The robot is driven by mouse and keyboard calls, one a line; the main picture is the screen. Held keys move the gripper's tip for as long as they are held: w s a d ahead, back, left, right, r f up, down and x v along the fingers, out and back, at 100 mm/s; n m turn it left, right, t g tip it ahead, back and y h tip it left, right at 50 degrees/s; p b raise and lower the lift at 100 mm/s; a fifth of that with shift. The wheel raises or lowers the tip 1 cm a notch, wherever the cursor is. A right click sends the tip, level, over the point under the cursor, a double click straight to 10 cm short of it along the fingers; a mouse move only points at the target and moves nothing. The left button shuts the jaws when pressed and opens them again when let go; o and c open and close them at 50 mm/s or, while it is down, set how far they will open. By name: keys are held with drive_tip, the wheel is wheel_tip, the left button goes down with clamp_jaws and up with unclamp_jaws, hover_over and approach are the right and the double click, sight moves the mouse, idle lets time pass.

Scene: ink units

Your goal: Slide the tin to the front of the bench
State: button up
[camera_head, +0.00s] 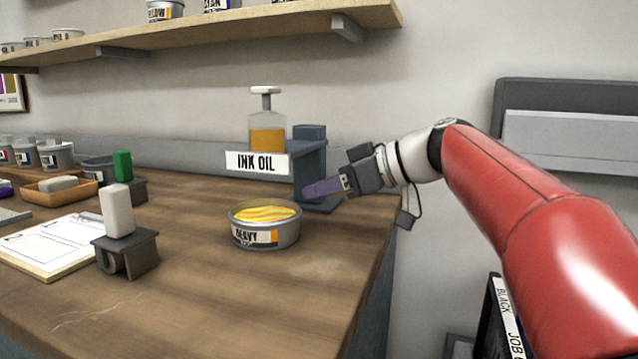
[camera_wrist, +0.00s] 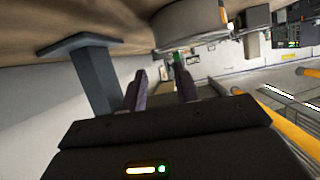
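The tin (camera_head: 281,237) is an open round grey can of yellow ink with a label reading "HEAVY". It sits upright on the wooden bench (camera_head: 190,285), left of my gripper in the head view. My gripper (camera_head: 308,191) has purple fingers that point left, above and behind the tin's right side, with no visible contact. In the wrist view, my gripper (camera_wrist: 161,72) shows its two fingers apart with nothing between them. The wrist picture is turned over; the tin's grey side (camera_wrist: 190,27) shows at the top, beyond the fingertips.
A dark stand (camera_head: 310,165) with an "INK OIL" sign and bottle (camera_head: 267,140) is close behind my gripper. A block holder with a white block (camera_head: 117,212) and a paper board (camera_head: 50,243) are left. The bench in front of the tin is clear. Its right edge is near.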

sight(273, 203)
drive_tip(key=shift+a, duration=0.1)
drive_tip(key=p+x, duration=0.1)
drive_tip(key=x, duration=0.6)
drive_tip(key=shift+a+f, duration=0.2)
clamp_jaws()
drive_tip(key=shift+w+f, duration=0.1)
idle(1.3)
